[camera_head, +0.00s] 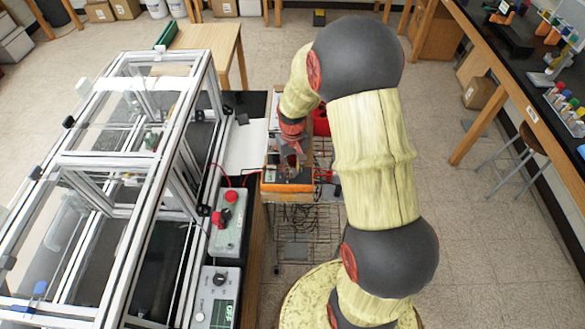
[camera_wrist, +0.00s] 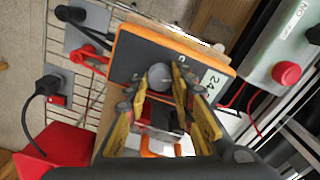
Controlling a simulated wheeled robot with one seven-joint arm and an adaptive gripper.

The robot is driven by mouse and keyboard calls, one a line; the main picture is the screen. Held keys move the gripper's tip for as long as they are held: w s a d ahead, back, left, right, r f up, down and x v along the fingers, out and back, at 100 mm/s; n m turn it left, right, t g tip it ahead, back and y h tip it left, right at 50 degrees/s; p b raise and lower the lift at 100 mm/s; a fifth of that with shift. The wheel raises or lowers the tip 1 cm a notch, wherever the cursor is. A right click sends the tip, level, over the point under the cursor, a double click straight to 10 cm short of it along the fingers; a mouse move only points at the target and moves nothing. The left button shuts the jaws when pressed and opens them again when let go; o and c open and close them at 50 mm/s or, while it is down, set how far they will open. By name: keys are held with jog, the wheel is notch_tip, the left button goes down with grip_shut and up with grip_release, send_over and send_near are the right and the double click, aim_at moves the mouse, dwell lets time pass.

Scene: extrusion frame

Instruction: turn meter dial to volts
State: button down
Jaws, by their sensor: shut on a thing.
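The meter (camera_head: 288,185) is a dark-faced box with an orange case, on a stand right of the extrusion frame in the head view. In the wrist view the meter (camera_wrist: 150,50) is tilted, with a pale display (camera_wrist: 213,85) that seems to read 24. Its round grey dial (camera_wrist: 160,76) is between my finger pads. My gripper (camera_wrist: 162,84) is shut on the dial from above; in the head view my gripper (camera_head: 291,150) comes down over the meter and hides its dial. The dial's pointer and scale markings cannot be made out.
A grey control box (camera_head: 229,228) with red buttons and a second box with a green display (camera_head: 213,300) stand left of the meter. The aluminium frame (camera_head: 140,160) rises further left. Red and black cables plug in beside the meter (camera_wrist: 85,60). A red bin (camera_wrist: 65,150) is nearby.

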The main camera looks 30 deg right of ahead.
aim_at(293, 171)
jog(key=m, duration=0.4)
jog(key=shift+m, duration=0.4)
dwell(0.4)
jog(key=c, duration=1.5)
grip_release()
notch_tip(293, 171, up, 12)
